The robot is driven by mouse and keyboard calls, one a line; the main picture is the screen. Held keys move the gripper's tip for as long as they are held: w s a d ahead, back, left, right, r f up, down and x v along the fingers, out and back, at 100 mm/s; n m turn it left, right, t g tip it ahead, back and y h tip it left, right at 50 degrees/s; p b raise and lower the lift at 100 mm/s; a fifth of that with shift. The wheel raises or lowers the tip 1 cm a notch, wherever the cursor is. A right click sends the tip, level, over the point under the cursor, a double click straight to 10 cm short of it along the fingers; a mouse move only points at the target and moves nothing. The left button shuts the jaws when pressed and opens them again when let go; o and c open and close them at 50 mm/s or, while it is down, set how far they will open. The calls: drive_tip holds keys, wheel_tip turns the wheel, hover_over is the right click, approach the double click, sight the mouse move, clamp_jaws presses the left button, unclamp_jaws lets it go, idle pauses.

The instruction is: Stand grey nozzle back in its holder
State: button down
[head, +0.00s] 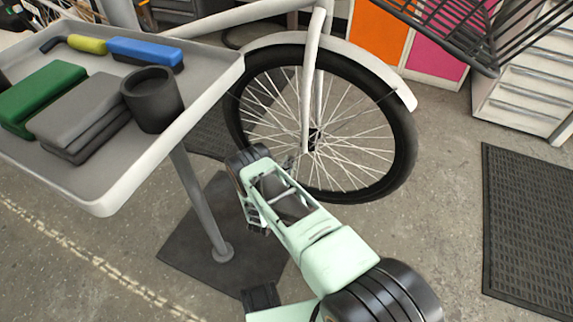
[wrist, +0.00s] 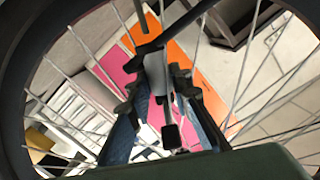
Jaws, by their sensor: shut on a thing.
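My gripper (wrist: 157,90) shows in the wrist view, its dark fingers closed around a pale grey piece, which I take to be the grey nozzle (wrist: 155,72). Its full shape and tilt are hard to make out among the fingers and spokes. In the head view my arm reaches down toward the bike wheel, and I cannot make out the fingers or the nozzle there. A dark round cup (head: 152,98), which looks like the holder, stands upright at the right side of the grey tray (head: 166,150). Its opening looks empty. My gripper is away from this cup.
The tray also holds a green block (head: 42,97), a stack of grey cloths (head: 82,115), a blue brush (head: 145,51) and a yellow-handled tool (head: 86,44). A spoked bike wheel (head: 400,150) stands close behind my arm. A black mat (head: 530,215) lies at the right.

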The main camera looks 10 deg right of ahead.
drive_tip(key=shift+r, duration=0.1)
drive_tip(key=f+p+v, duration=0.1)
drive_tip(key=p+v, duration=0.1)
drive_tip(key=v, duration=1)
drive_tip(key=shift+p, duration=0.3)
drive_tip(key=shift+s, duration=0.1)
